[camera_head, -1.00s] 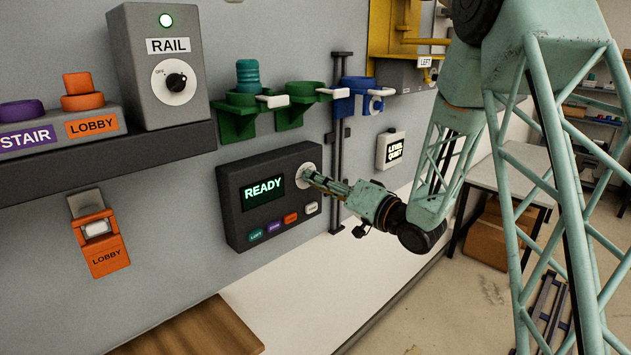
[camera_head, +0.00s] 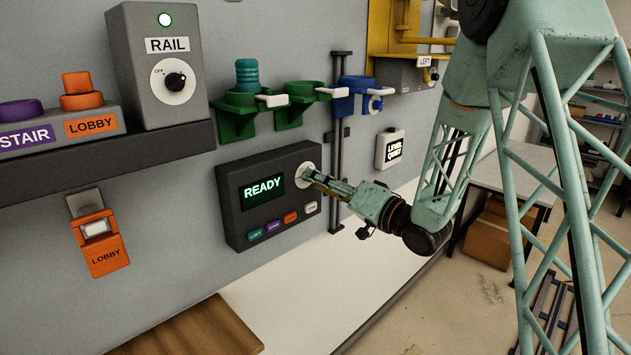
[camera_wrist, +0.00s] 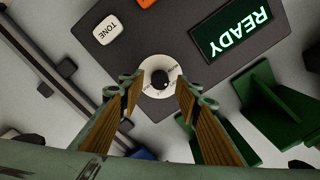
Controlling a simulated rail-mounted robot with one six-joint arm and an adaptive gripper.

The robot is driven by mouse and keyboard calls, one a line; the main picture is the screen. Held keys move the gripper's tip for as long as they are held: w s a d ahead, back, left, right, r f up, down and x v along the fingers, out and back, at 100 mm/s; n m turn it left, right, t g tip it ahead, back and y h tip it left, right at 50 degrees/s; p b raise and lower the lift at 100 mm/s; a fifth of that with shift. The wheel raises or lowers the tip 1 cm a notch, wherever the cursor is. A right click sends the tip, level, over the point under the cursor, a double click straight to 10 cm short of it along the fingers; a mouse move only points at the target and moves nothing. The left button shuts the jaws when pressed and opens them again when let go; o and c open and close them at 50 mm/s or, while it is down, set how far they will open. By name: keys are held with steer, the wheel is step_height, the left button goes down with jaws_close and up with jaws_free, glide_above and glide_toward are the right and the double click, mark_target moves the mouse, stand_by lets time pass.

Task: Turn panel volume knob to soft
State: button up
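The dark panel (camera_head: 236,216) is on the grey wall, and its screen (camera_head: 263,190) reads READY. Its volume knob (camera_wrist: 160,79) is a small black knob on a white dial (camera_wrist: 149,92) with small lettering I cannot fully read. In the head view the dial (camera_head: 305,172) is partly covered by my gripper (camera_head: 311,176). In the wrist view my gripper (camera_wrist: 157,87) is open, with one finger on each side of the knob and gaps visible between fingers and knob. A small display to the right (camera_head: 394,150) reads LEVEL QUIET.
Coloured buttons (camera_head: 290,217) line the panel's lower edge, including a white TONE button (camera_wrist: 108,29). Green holders (camera_head: 238,122) and a blue holder (camera_head: 349,103) stick out above the panel. A vertical dark rail (camera_head: 338,205) runs beside it. A RAIL box (camera_head: 190,110) stands at upper left.

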steer(key=v, duration=1)
steer(key=shift+s+d, duration=0.2)
steer(key=shift+d, duration=0.1)
stand_by(0.4)
